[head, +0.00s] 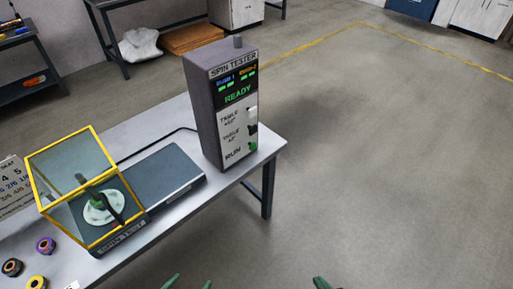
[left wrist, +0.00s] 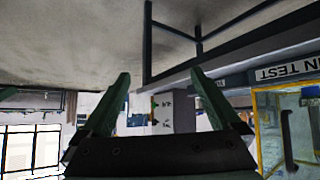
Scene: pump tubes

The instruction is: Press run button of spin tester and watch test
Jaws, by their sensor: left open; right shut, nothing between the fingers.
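The spin tester (head: 208,105) is a tall grey box standing upright near the table's right end. Its screen reads READY in green. The green run button (head: 252,147) is at the bottom of its front panel, beside the word RUN, below other switches. My left gripper (head: 188,284) shows only its green fingertips at the bottom edge, apart and empty, well away from the tester. It shows open in the left wrist view (left wrist: 165,100). My right gripper (head: 322,283) shows as a shut tip at the bottom edge, right of the left one, touching nothing.
A yellow-framed clear box (head: 88,128) stands on the table's left, with a white disc fixture (head: 103,207) inside. A dark flat plate (head: 160,184) lies between it and the tester. Small coloured rings (head: 46,245) lie at the near left. The floor (head: 380,170) to the right is clear.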

